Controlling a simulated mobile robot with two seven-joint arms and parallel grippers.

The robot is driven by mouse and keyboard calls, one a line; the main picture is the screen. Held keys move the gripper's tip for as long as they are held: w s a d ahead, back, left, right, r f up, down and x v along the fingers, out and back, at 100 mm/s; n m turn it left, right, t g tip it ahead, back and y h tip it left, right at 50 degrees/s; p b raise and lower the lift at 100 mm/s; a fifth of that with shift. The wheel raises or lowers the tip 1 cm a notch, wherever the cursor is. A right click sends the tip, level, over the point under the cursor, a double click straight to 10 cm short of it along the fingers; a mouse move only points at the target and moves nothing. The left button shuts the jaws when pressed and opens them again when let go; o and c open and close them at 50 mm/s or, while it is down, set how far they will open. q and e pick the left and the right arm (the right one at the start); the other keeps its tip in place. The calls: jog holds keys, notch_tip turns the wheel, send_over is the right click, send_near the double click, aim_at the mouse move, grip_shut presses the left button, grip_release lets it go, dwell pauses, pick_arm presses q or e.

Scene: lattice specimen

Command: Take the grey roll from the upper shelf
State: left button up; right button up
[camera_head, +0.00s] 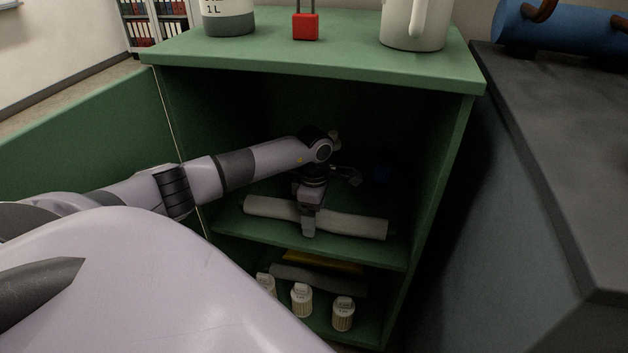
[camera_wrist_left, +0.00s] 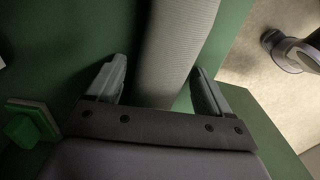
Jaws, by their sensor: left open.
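The grey roll (camera_head: 352,224) lies lengthwise across the upper shelf (camera_head: 235,226) of the green cabinet. My left arm reaches in from the left, and my left gripper (camera_head: 309,232) points down at the middle of the roll, hiding a part of it. In the left wrist view the ribbed grey roll (camera_wrist_left: 178,45) runs between the two spread fingers of my left gripper (camera_wrist_left: 158,70). A gap shows on the left finger's side; the right finger is closer to the roll. The roll still rests on the shelf. My right gripper is not in view.
The cabinet top (camera_head: 340,58) is close above my arm and carries a bottle (camera_head: 229,20), a red padlock (camera_head: 305,27) and a white jug (camera_head: 413,28). The lower shelf holds a darker roll (camera_head: 330,283) and white ribbed containers (camera_head: 302,300). A green block (camera_wrist_left: 30,125) lies left of the gripper.

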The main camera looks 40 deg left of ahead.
pick_arm(q)
jog(key=c, duration=1.1)
jog(key=shift+c, duration=0.2)
jog(key=shift+r, duration=0.1)
